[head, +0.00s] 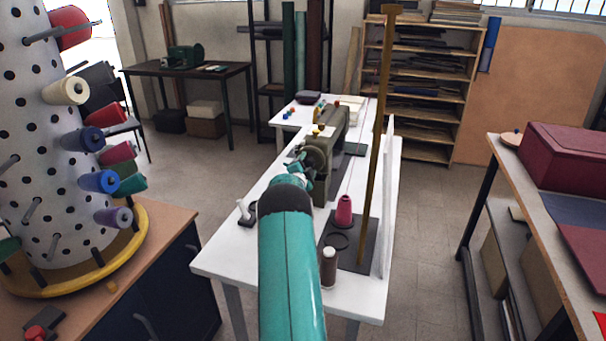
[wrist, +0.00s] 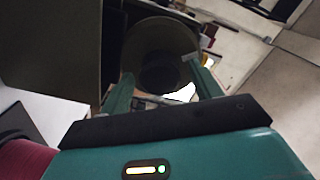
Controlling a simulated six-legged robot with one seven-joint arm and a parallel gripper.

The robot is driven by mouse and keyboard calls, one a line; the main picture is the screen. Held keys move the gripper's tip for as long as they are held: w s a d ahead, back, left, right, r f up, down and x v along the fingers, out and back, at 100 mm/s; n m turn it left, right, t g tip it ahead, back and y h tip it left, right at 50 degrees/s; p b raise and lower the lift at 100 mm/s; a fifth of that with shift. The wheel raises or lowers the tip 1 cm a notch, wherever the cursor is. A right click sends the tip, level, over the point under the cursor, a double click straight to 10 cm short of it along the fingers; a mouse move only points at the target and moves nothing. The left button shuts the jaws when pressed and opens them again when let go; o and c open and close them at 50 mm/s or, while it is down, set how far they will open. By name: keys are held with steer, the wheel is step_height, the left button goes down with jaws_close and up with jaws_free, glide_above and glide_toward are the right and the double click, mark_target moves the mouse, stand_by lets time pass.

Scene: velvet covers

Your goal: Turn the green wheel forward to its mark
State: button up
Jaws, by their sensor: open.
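The wheel (head: 318,153) is a dark olive-green handwheel on the near end of the green sewing machine (head: 333,140), on the white table. In the wrist view, the round wheel (wrist: 158,32) with a dark centre shows straight ahead. My gripper (head: 303,166) is at the wheel in the head view, partly hidden by my teal arm. In the wrist view, my gripper (wrist: 163,76) has its two teal fingers apart, one on each side of the wheel's lower part. I cannot tell whether they touch it. A small pale tab (wrist: 190,58) sits at the wheel's right edge. The mark is not clear.
A tall brown post (head: 377,140) rises there. A pegboard column with spools (head: 60,150) stands left.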

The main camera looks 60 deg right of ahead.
steer(key=s+a, duration=0.2)
steer(key=a, duration=1.1)
steer(key=shift+a, duration=0.15)
steer(key=w+a+r+n+t+y, duration=0.3)
steer(key=w+a+r+n, duration=0.15)
steer(key=w+a, duration=0.35)
steer(key=w+a+r+n+t+y, duration=0.3)
steer(key=w+a+r, duration=0.3)
steer(key=a, duration=0.4)
steer(key=w+a+r+n+t+y, duration=0.1)
steer(key=a+r+n+y, duration=0.2)
steer(key=a, duration=0.7)
steer(key=a+r+n+t+y, duration=0.1)
steer(key=a+r+n+y, duration=0.2)
steer(key=a, duration=0.8)
steer(key=s+a+n+g+y, duration=0.15)
steer(key=s+a+n, duration=0.25)
steer(key=a, duration=0.5)
steer(key=s+a+n+y, duration=0.3)
steer(key=s+a+n, duration=0.15)
steer(key=a, duration=0.35)
steer(key=s+a+f+n+g, duration=0.1)
steer(key=s+a+n+g, duration=0.1)
steer(key=s+a, duration=0.3)
steer(key=s+a+f+n+g+y, duration=0.1)
steer(key=s+a+n, duration=0.3)
steer(key=s, duration=0.7)
steer(key=shift+a+f+g, duration=0.35)
steer(key=shift+a, duration=0.05)
